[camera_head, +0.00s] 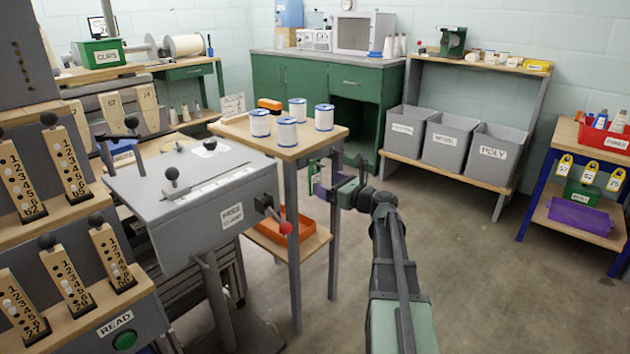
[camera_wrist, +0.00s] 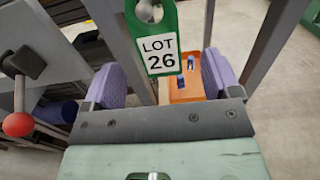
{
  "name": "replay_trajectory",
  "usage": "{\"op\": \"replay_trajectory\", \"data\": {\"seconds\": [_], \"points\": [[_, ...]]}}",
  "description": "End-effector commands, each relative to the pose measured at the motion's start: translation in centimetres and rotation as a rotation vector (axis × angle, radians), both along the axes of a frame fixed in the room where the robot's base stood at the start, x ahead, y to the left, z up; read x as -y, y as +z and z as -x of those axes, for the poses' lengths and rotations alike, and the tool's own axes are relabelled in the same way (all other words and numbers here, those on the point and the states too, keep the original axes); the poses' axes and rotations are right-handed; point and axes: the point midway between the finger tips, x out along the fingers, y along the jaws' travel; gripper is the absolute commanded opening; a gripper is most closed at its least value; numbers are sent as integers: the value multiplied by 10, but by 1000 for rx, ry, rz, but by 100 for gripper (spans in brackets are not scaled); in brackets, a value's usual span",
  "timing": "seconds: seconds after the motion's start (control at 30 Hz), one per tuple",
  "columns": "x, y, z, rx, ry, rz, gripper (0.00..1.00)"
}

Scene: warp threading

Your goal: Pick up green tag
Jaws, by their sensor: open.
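The green tag (camera_wrist: 137,42) hangs upright in the wrist view, with a hole at its top and a white label reading LOT 26. Its lower end shows between the two purple finger pads of my gripper (camera_wrist: 163,76), with space on both sides. The pads are apart and not closed on it. In the head view my gripper (camera_head: 334,188) is at the right side of the small wooden table (camera_head: 258,139). The tag is small and hard to make out there. What it hangs from is not clear.
Several white-and-blue spools stand on the small table, including one at its right (camera_head: 324,118). An orange tray (camera_wrist: 187,90) lies on the shelf below. A grey stand with a red-knobbed lever (camera_head: 283,227) is left of my gripper. The floor to the right is clear.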

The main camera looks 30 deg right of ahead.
Motion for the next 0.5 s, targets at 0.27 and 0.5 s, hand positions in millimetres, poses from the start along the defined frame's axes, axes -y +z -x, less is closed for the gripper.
{"op": "replay_trajectory", "data": {"seconds": [0.27,0.5], "points": [[-9,0,-22,0,2,1,83],[-21,-1,-51,0,2,2,83]]}}
